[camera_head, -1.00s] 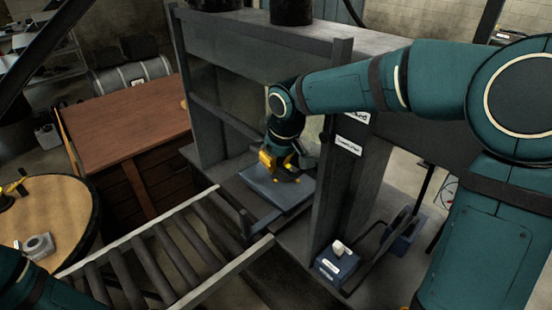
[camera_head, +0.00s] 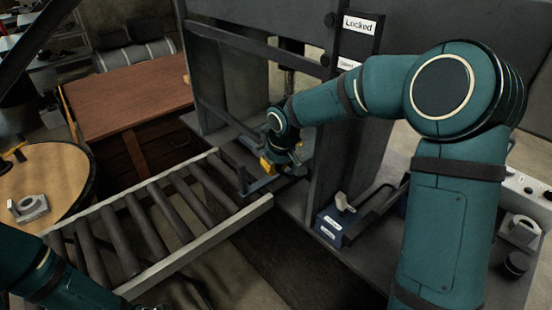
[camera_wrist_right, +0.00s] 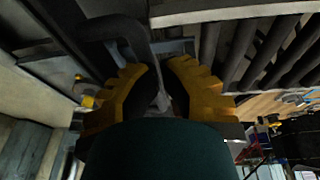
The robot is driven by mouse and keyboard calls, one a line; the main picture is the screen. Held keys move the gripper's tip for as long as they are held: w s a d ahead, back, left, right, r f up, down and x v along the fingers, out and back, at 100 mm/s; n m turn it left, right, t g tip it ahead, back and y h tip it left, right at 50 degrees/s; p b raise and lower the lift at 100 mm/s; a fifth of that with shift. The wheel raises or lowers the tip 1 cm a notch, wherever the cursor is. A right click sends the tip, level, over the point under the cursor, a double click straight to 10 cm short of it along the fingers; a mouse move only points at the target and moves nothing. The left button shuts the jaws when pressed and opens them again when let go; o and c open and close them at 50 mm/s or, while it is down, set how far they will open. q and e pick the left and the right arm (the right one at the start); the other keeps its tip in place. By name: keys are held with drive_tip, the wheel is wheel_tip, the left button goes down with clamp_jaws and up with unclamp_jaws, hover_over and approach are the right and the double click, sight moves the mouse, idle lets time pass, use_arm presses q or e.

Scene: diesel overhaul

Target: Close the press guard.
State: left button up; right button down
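The press (camera_head: 325,180) is a dark grey frame with posts and a wide top beam; its right post carries a white "Locked" label (camera_head: 360,24). A grey rail (camera_head: 228,120) crosses the left part of its opening, seemingly part of the guard. My right gripper (camera_head: 272,166), with yellow fingers, is low at the front of the opening, by the roller conveyor's end. In the right wrist view its fingers (camera_wrist_right: 160,75) stand apart, with a thin grey bar between them; contact cannot be told. My left arm shows at the lower left, its gripper out of view.
A roller conveyor (camera_head: 190,245) leads up to the press. A blue control box (camera_head: 335,225) with a pale knob stands right of the opening. A wooden bench (camera_head: 130,95) and a round table (camera_head: 60,165) are at left.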

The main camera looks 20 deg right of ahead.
wheel_tip(320, 180, down, 10)
drive_tip(key=b, duration=0.5)
drive_tip(key=shift+f+b, duration=0.25)
drive_tip(key=shift+b, duration=0.05)
drive_tip(key=shift+r, duration=0.15)
